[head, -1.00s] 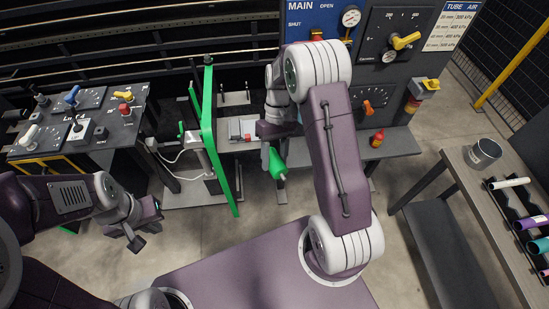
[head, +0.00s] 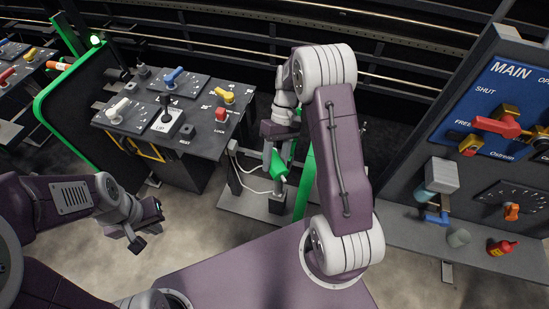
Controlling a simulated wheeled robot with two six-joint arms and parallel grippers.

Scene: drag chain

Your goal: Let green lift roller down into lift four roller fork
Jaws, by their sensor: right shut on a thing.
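The green lift roller (head: 279,169) hangs in my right gripper (head: 279,150), which is shut on it. It is held in the air, tilted, in front of the green lift frame (head: 306,178). My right arm hides part of this area. A grey post (head: 276,204) on a base plate stands below the roller in the picture; I cannot tell whether they touch. I cannot make out the lift four roller fork. My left gripper (head: 148,226) is open and empty over bare floor at the left.
A control console (head: 180,118) with levers and an UP label stands left of the roller. A blue MAIN panel (head: 513,92) and a shelf (head: 420,228) with a red bottle (head: 500,247) are at the right.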

